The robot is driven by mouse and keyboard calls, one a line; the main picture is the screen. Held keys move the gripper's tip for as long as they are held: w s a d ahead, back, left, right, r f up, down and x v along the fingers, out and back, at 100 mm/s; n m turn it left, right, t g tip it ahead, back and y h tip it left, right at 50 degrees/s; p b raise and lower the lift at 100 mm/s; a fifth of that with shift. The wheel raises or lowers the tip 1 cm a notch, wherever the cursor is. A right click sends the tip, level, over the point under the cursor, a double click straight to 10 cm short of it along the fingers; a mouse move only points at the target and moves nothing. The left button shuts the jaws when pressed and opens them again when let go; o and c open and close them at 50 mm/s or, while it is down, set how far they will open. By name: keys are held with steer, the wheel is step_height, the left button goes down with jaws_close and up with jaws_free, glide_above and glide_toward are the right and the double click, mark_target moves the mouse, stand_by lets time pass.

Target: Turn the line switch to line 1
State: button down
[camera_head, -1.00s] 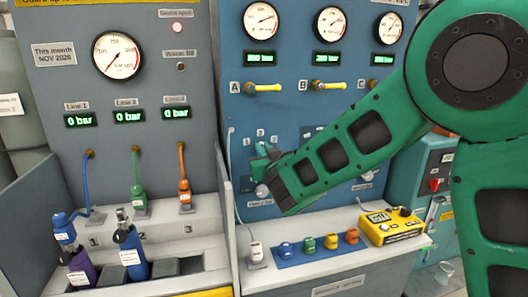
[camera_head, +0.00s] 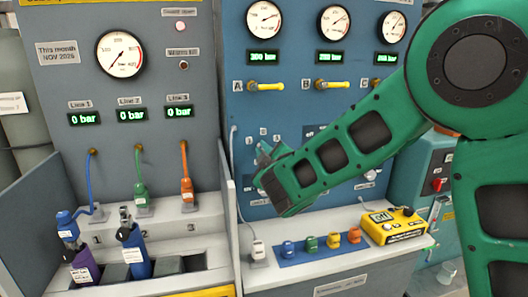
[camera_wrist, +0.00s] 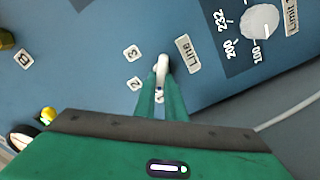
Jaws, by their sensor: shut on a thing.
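The line switch (camera_wrist: 162,68) is a white knob on the blue panel, between the number labels and the tag "Line" (camera_wrist: 188,54). My gripper (camera_wrist: 162,82) has its two green fingers closed on either side of this knob. Label 3 (camera_wrist: 132,52) and label 2 (camera_wrist: 134,83) show beside it. A third small label is partly hidden between the fingers. The knob lies lengthwise between the fingers; which number it points to I cannot tell. In the head view my gripper (camera_head: 264,157) is against the panel below the number labels and hides the switch.
The white limit knob (camera_wrist: 259,21) with its scale sits close to the line switch. Yellow valve handle A (camera_head: 266,87) is above. A yellow device (camera_head: 393,225) and several coloured connectors stand on the ledge below. All three line displays read 0 bar.

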steer(key=shift+f+n, duration=0.1)
steer(key=shift+n, duration=0.6)
steer(key=c, duration=1.8)
jaws_free()
steer(key=shift+s, duration=0.1)
steer(key=v, duration=1)
steer(key=shift+s+d, duration=0.1)
steer(key=shift+s, duration=0.15)
